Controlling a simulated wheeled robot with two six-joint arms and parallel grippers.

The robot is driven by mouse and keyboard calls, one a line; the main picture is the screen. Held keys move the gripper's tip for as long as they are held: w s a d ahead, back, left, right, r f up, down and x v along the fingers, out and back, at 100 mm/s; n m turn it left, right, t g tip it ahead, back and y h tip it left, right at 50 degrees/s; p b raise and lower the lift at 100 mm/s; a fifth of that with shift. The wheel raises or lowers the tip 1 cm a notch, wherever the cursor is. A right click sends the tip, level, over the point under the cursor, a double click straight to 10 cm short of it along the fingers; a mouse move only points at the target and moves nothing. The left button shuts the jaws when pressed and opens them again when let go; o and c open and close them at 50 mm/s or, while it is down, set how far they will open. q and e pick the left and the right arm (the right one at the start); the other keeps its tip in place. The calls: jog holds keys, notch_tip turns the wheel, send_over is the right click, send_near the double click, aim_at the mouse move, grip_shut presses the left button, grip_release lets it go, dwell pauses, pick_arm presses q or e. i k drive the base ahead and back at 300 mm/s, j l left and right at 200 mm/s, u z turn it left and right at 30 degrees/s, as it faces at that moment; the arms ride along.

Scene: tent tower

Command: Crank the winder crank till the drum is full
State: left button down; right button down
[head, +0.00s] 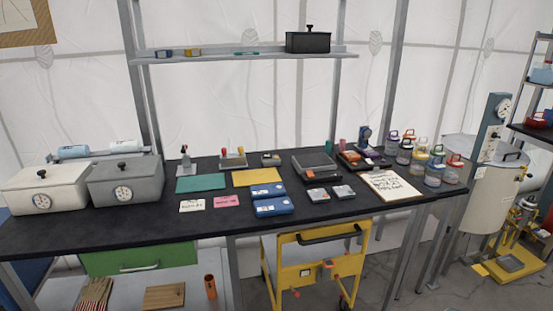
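I cannot make out a winder crank for certain in the head view. A large pale metal drum-like vessel (490,205) stands on the floor at the right, beyond the bench end. Whether it is the winder's drum, I cannot tell. A blue-grey post (490,135) with a round dial at its top stands in front of it. A small yellow-based device (512,262) sits low on the floor at the far right; its details are too small to read. Neither of my grippers is in view.
A long black bench (130,228) spans the view, with a grey lidded box (125,185), a white lidded box (40,190), blue cases (272,207) and several lidded jars (435,172). A yellow cart (318,262) stands underneath. Some floor shows at the right.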

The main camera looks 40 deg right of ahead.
aim_at(368, 134)
jog(key=z, duration=1.95)
